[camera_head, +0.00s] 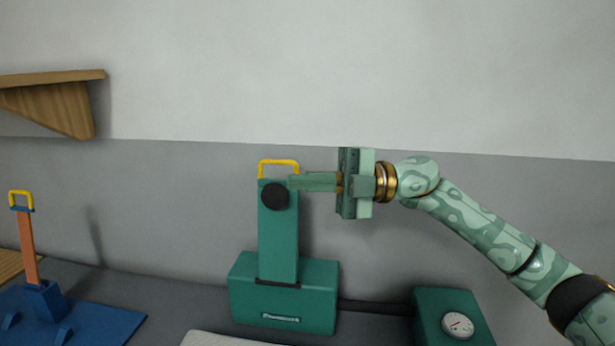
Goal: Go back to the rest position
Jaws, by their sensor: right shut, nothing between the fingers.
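My right arm comes in from the lower right, and my right gripper (293,182) points left. Its fingers are shut with nothing between them. The fingertips overlap the upper part of a green machine (283,300) in the picture, beside its black round knob (274,196) and just below its yellow handle (279,163). I cannot tell whether they touch it. My left gripper is not in view.
A blue board with an orange lever (28,246) and yellow handle stands at left. A green box with a dial (458,325) is at lower right. A wooden shelf (50,90) is on the upper left wall. Space above the arm is clear.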

